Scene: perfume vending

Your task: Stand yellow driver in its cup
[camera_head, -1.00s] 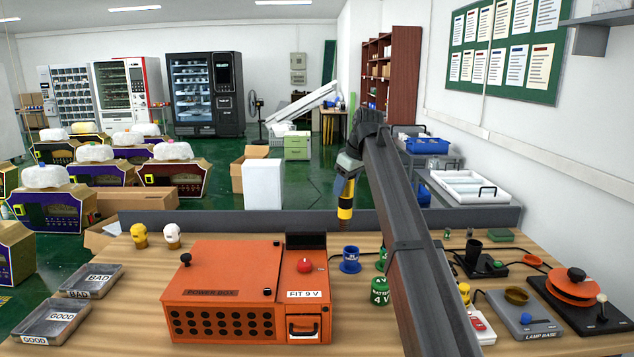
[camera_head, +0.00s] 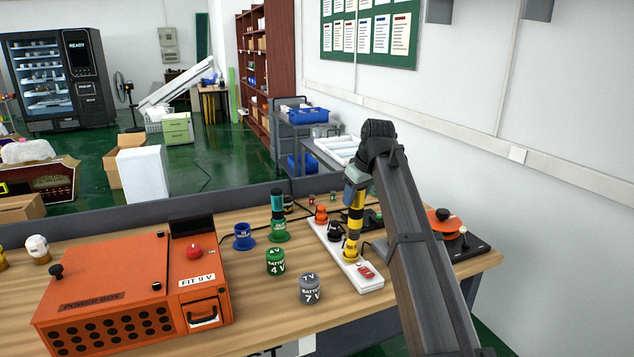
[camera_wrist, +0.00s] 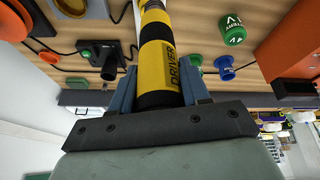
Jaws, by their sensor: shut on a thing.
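My gripper (camera_head: 355,187) is shut on the yellow driver (camera_head: 355,217), which has black bands and hangs upright below it. In the wrist view the driver (camera_wrist: 161,55) sits between my two fingers, its label showing and its far end cut off at the top edge. In the head view its lower end overlaps a yellow cup-like piece (camera_head: 350,256) on the white strip (camera_head: 363,281). I cannot tell whether the end is inside that piece or just above or in front of it.
The white strip also bears a black piece (camera_head: 334,231) and an orange one (camera_head: 321,215). A green holder with a tool (camera_head: 278,226), blue cup (camera_head: 243,237), green battery (camera_head: 275,262) and grey battery (camera_head: 309,289) stand left. The orange power box (camera_head: 110,285) is further left.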

